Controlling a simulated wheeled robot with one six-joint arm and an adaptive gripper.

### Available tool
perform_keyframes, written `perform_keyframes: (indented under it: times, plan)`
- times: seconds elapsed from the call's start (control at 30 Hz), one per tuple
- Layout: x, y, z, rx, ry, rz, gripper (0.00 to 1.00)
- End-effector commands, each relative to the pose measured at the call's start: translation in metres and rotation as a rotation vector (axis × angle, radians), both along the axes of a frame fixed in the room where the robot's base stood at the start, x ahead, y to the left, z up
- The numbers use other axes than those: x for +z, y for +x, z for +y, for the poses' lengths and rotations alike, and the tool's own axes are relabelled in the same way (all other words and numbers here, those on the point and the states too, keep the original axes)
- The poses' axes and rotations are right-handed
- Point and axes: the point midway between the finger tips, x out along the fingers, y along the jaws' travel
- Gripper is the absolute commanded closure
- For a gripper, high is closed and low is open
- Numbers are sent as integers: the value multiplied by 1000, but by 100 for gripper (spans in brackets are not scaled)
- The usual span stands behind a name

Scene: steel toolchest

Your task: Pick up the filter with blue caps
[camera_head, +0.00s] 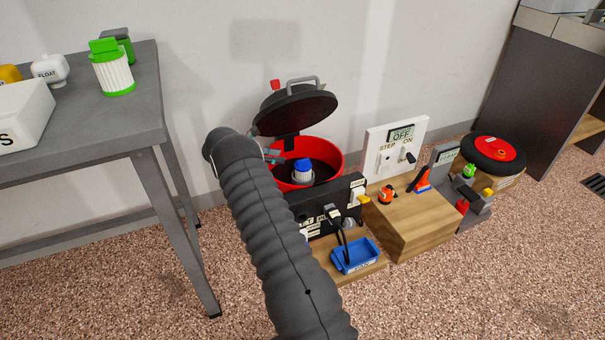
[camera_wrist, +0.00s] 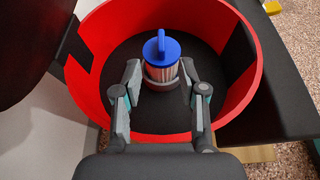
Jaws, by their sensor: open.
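The filter with blue caps (camera_head: 303,170) stands upright inside a round red container (camera_head: 330,152). In the wrist view the filter (camera_wrist: 162,58) shows its blue top cap with a raised tab and pale pleats below. My gripper (camera_wrist: 159,84) is open, with one finger on each side of the filter's lower part. I cannot tell whether the fingers touch it. The filter's base is partly hidden. In the head view my gripper (camera_head: 275,156) shows only in part at the container's left rim, behind my arm.
The container's black lid (camera_head: 296,110) is raised behind it. A black labelled panel (camera_head: 327,201) stands in front, with a blue tray (camera_head: 354,256) below. A wooden block (camera_head: 411,222) is to the right. A filter with green caps (camera_head: 113,72) stands on the grey table (camera_head: 100,128) at left.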

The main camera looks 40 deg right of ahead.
Motion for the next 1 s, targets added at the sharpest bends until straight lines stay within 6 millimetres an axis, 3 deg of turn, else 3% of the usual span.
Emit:
perform_keyframes:
  times: [0.3,0.67,1.0]
  plan:
    - [-22,-13,-51,-2,1,1,58]
    - [-31,-18,-71,-1,2,0,58]
    - [-48,-28,-109,-2,2,-1,58]
